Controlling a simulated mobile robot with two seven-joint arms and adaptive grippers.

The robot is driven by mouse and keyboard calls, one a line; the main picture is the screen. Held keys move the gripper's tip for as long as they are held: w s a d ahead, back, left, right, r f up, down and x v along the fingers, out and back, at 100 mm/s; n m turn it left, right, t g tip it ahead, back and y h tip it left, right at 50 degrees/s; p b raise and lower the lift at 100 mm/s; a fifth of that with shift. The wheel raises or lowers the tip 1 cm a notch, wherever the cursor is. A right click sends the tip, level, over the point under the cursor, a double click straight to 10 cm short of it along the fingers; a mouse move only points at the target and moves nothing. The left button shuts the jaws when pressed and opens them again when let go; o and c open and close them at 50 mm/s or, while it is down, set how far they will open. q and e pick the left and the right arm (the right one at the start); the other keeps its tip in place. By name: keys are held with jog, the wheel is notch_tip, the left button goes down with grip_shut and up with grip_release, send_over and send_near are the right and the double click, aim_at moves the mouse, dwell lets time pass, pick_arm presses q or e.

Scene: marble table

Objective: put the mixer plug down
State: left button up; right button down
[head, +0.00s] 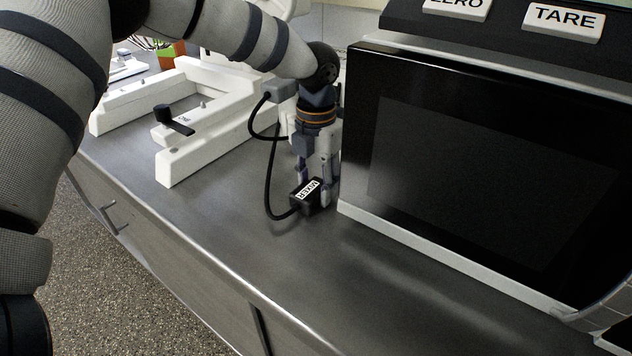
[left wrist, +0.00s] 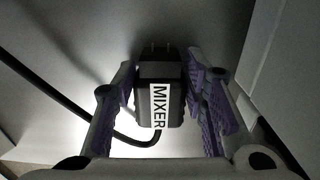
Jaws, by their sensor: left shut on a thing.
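The mixer plug (head: 306,196) is a small black block with a white MIXER label and a black cord. My left gripper (head: 318,194) points down and is shut on the plug, just left of the black-screened device. In the left wrist view the plug (left wrist: 160,88) sits between the two purple-padded fingers of the left gripper (left wrist: 162,80), its two prongs pointing away from the wrist. The plug is at or just above the grey counter; I cannot tell if it touches. My right gripper is out of view.
A large device with a black screen (head: 490,180) and ZERO and TARE buttons stands close on the right. A white frame (head: 185,160) with a black knob stands at left. The grey counter (head: 260,255) is clear in front, down to its front edge.

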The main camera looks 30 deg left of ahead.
aim_at(316, 182)
pick_arm(q)
jog(key=o, duration=1.3)
jog(key=shift+f, duration=0.15)
notch_tip(316, 182, up, 12)
jog(key=shift+r, duration=0.2)
